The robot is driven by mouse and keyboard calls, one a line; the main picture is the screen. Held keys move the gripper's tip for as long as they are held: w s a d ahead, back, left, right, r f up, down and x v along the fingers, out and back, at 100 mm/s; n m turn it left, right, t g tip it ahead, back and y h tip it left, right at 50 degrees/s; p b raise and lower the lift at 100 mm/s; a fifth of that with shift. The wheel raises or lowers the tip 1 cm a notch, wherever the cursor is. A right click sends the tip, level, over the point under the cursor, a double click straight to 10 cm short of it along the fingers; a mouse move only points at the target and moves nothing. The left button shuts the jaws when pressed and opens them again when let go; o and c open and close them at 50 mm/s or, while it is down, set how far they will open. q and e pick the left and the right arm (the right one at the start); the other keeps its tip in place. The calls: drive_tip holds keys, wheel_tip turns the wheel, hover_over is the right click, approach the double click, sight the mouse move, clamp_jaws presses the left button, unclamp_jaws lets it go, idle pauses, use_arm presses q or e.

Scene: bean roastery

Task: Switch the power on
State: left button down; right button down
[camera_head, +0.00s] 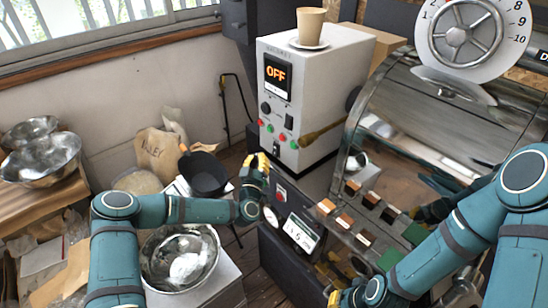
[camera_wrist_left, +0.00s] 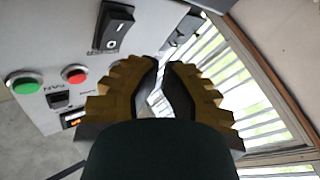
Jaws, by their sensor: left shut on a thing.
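A white control box (camera_head: 308,95) stands at the back, and its lit display (camera_head: 276,72) reads OFF in orange. My left gripper (camera_head: 258,163) is just below and left of the box's front. In the wrist view its yellow fingers (camera_wrist_left: 165,75) are close together; what they grip cannot be made out. My right gripper (camera_head: 345,298) is partly cut off at the bottom edge.
A paper cup on a saucer (camera_head: 311,28) stands on the box. A dark pan (camera_head: 204,174) and a steel bowl (camera_head: 180,258) are near my left arm. A roasting drum (camera_head: 440,110) and a row of sample blocks (camera_head: 353,187) are to the right.

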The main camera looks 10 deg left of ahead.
sight(268, 143)
use_arm(q)
drive_tip(key=shift+w+d+f+b, duration=0.1)
drive_tip(key=shift+w+d+b, duration=0.2)
drive_tip(key=shift+w+d, duration=0.4)
drive_tip(key=shift+a, duration=0.1)
drive_tip(key=shift+w, duration=0.2)
idle(0.8)
drive_tip(key=shift+w+d+b, duration=0.2)
drive_tip(key=shift+d+b, duration=0.05)
drive_tip(key=shift+b, duration=0.1)
drive_tip(key=shift+w+d+f, duration=0.1)
drive_tip(key=shift+w+d, duration=0.1)
drive_tip(key=shift+w, duration=0.05)
idle(0.6)
drive_tip(key=shift+s+a, duration=0.1)
drive_tip(key=shift+s, duration=0.05)
drive_tip(key=shift+s+a, duration=0.4)
drive_tip(key=shift+s, duration=0.05)
idle(0.4)
